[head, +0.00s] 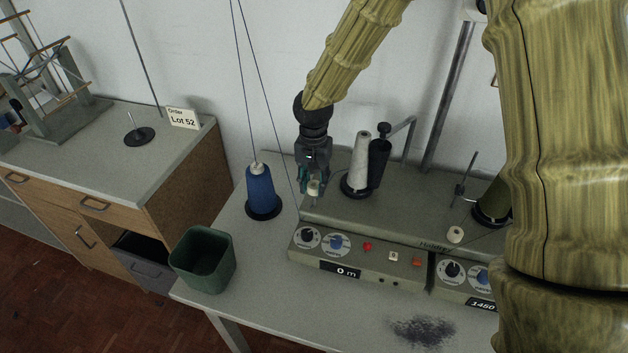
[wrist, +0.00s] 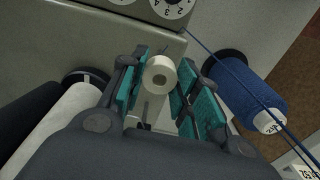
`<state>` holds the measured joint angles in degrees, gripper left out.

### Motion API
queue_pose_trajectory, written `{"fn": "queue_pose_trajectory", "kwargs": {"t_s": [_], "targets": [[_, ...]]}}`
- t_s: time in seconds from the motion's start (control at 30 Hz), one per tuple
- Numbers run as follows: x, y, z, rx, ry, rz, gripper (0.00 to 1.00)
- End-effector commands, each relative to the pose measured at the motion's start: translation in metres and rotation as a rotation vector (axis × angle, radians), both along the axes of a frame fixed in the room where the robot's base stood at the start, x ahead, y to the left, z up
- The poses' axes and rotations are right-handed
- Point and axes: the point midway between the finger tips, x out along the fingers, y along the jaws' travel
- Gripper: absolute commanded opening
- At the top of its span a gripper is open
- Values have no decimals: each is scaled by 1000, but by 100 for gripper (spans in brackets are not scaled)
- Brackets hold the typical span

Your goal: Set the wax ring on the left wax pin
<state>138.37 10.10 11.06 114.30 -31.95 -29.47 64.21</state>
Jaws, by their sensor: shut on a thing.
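The wax ring (head: 313,187) is a small cream-white ring with a hole, between my gripper's fingertips over the left end of the grey machine. A thin grey upright, apparently the left wax pin (head: 315,202), shows just below the ring. I cannot tell whether the ring is around it or above it.
A blue yarn cone (head: 261,190) stands left of my gripper, its threads running upward close by. Another pale ring (head: 455,235) is farther right. A green bin (head: 203,262) stands at the table's left corner.

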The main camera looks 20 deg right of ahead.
Motion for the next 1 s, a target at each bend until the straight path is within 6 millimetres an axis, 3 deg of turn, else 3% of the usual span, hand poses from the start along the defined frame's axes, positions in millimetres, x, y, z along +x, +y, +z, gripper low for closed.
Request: {"fn": "queue_pose_trajectory", "kwargs": {"t_s": [0.6, 1.0], "targets": [[-1, 0, -38, 0, -1, 0, 18], [0, 0, -45, 0, -1, -1, 18]]}}
